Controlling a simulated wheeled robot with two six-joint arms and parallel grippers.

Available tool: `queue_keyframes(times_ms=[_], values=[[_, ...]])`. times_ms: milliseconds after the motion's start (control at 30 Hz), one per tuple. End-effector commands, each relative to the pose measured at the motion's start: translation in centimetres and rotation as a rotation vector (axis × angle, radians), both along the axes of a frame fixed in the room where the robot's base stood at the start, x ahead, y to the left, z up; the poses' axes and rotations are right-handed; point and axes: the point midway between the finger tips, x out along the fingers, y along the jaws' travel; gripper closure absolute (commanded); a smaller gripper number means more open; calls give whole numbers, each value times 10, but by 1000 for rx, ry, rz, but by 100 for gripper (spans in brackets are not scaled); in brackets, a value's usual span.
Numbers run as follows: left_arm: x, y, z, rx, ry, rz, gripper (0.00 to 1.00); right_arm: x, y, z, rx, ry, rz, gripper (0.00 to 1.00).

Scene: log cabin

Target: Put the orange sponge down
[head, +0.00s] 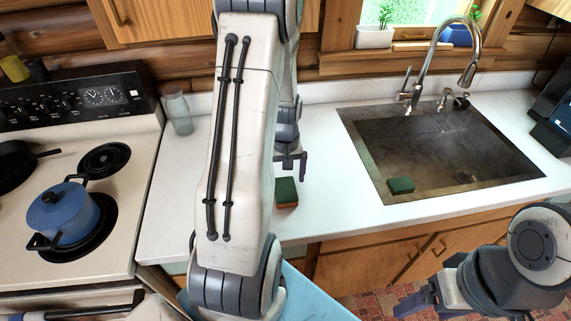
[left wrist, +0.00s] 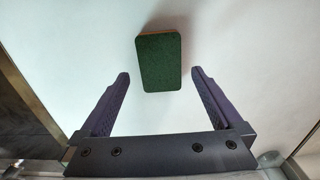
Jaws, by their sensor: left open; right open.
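The orange sponge (head: 286,193) lies on the white counter near its front edge; it has a green top and an orange side. In the left wrist view the sponge (left wrist: 159,65) shows its green face, with a thin orange strip along its far edge. My left gripper (head: 291,163) is open, and its fingertips (left wrist: 160,74) appear on either side of the sponge's near end with gaps, not touching it. My right gripper (head: 418,300) is open and low at the right, in front of the cabinets, away from the sponge.
A sink (head: 440,150) with a green sponge (head: 401,185) at its front left is to the right. A faucet (head: 425,60) stands behind it. A stove with a blue pot (head: 62,213) is at left. A glass jar (head: 177,113) stands on the counter. Counter around the sponge is clear.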

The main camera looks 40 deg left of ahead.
Motion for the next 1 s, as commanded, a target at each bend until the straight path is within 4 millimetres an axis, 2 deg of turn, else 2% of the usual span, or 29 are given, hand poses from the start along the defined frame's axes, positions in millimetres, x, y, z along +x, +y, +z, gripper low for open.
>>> queue_keyframes(times_ms=[100, 300, 567, 667, 767, 867, 900, 967, 1000], values=[[1, 1, 26, 4, -6, 0, 0, 0, 0, -6, 0, 0, 0, 24], [1, 1, 56, 2, -3, 0, 0, 0, 0, -10, 0, 0, 1, 24], [0, 0, 68, 0, 0, 0, 0, 0, 0, -11, 0, 0, 1, 24], [1, -6, 70, -1, -1, -21, 0, 0, 0, -11, 0, 0, 1, 24], [7, -36, 79, -1, -7, -118, 0, 0, 0, -10, 0, 0, 1, 24], [8, -91, 94, -5, -20, -307, 0, 0, 0, -10, 0, 0, 1, 24], [4, -118, 101, -7, -25, -402, 0, 0, 0, -11, 0, 0, 1, 24], [-7, -158, 111, -12, -33, -552, 0, 0, 0, -11, 0, 0, 1, 24], [-17, -182, 117, -16, -38, -652, 0, 0, 0, -11, 0, 0, 1, 24]])
